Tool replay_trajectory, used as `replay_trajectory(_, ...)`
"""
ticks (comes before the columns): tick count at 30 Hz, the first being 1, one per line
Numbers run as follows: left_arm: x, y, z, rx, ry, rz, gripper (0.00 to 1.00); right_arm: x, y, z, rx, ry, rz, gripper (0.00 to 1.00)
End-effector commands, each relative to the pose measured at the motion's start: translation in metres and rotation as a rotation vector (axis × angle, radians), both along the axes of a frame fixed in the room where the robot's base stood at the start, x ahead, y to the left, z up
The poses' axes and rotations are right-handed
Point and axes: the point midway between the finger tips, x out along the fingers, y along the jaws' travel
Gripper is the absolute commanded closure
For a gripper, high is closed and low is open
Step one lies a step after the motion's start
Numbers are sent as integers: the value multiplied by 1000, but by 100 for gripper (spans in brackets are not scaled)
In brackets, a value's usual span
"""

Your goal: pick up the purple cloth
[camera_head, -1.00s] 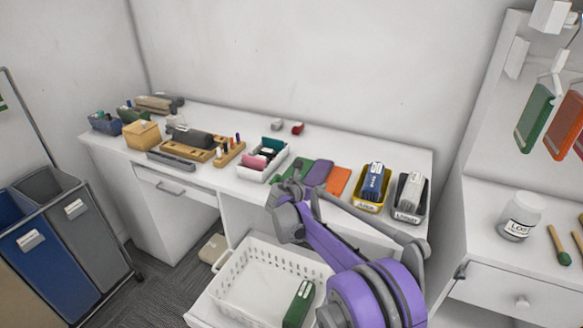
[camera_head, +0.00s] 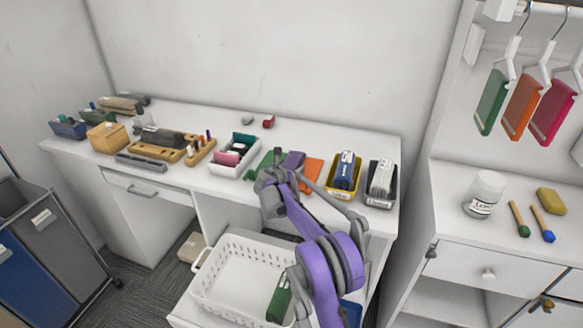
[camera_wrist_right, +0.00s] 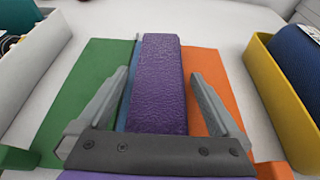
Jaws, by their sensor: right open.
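The purple cloth (camera_head: 293,160) lies on the white desk between a green cloth (camera_head: 268,162) and an orange cloth (camera_head: 312,170). In the right wrist view the purple cloth (camera_wrist_right: 160,80) is a folded strip running lengthwise between the fingers of my right gripper (camera_wrist_right: 160,95). That gripper is open, with one finger over the green cloth (camera_wrist_right: 95,80) and the other over the orange cloth (camera_wrist_right: 212,80). I cannot tell how far the fingertips are above the desk. In the head view my right arm hides part of the cloths. My left gripper is not in view.
A yellow bin (camera_head: 343,187) with a dark blue roll and a black bin (camera_head: 381,190) stand right of the cloths. A white tray (camera_head: 233,160) stands left. A white basket (camera_head: 243,275) sits below the desk front. The back of the desk is mostly clear.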

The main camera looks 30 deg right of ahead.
Motion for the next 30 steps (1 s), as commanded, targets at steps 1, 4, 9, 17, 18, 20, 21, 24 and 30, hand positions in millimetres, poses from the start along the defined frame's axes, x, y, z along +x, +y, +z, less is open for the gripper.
replay_trajectory(1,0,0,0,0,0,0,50,1,-1,-1,0,0,0,0)
replay_trajectory(4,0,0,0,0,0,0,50,2,-2,-1,0,0,0,0)
replay_trajectory(9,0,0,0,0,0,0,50,2,-1,-2,0,0,0,9)
replay_trajectory(17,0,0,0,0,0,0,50,1,-1,-1,0,0,0,56)
replay_trajectory(18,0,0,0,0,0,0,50,1,-1,-1,0,0,0,63)
replay_trajectory(20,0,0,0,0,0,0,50,1,-1,-1,0,0,0,74)
replay_trajectory(21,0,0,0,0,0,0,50,1,-1,-1,0,0,0,81)
replay_trajectory(24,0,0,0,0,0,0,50,1,-1,-1,0,0,0,83)
replay_trajectory(30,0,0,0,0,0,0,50,1,-1,3,0,0,0,83)
